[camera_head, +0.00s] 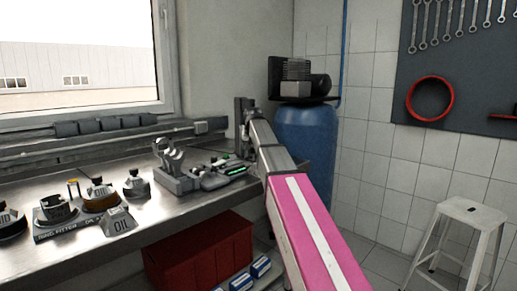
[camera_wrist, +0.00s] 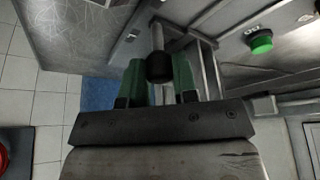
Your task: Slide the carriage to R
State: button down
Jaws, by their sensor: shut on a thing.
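In the wrist view, my gripper (camera_wrist: 160,75) has green-padded fingers on either side of a dark round knob (camera_wrist: 160,67). The fingers are closed on this knob. A pale metal rod (camera_wrist: 158,38) runs from the knob to a grey metal frame (camera_wrist: 205,55). This may be the carriage's handle, but the carriage body is not clear. I cannot make out an R mark. In the head view, my pink and grey arm reaches to a dark upright fixture (camera_head: 240,108) at the bench's far right end. My fingertips are hidden there.
A green button (camera_wrist: 262,42) sits right of the knob. A blue drum (camera_head: 303,135) stands behind my arm. A white stool (camera_head: 465,217) stands at right.

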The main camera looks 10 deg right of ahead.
jog(key=shift+s+a, duration=0.7)
jog(key=shift+a, duration=0.3)
jog(key=c, duration=0.9)
grip_release()
jog(key=shift+r, duration=0.15)
jog(key=v, duration=1)
jog(key=shift+s+r, duration=0.2)
